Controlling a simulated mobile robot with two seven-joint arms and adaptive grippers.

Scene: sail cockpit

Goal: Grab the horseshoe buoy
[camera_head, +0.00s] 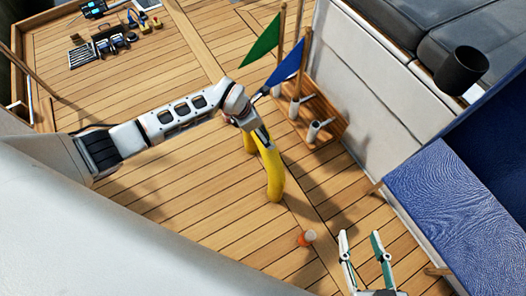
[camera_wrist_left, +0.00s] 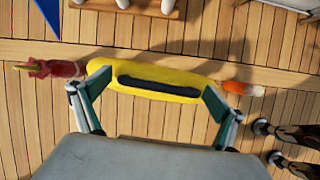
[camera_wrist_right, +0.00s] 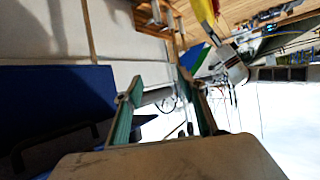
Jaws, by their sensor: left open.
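The yellow horseshoe buoy (camera_head: 274,178) stands on the wooden deck in the head view, its upper part hidden behind my left gripper (camera_head: 262,132). In the left wrist view the buoy (camera_wrist_left: 135,72) is seen from above, with a dark strip along its top. My left gripper's open fingers (camera_wrist_left: 157,84) lie one on each side of it; I cannot tell whether they touch it. My right gripper (camera_head: 360,238) is open and empty at the lower right of the head view. A yellow part of the buoy (camera_wrist_right: 204,12) shows at the top of the right wrist view.
An orange-and-white object (camera_head: 306,238) is on the deck close to the buoy. A wooden rack (camera_head: 318,125) holds a green flag (camera_head: 262,42), a blue flag (camera_head: 289,66) and white items. A blue surface (camera_head: 450,205) is at right.

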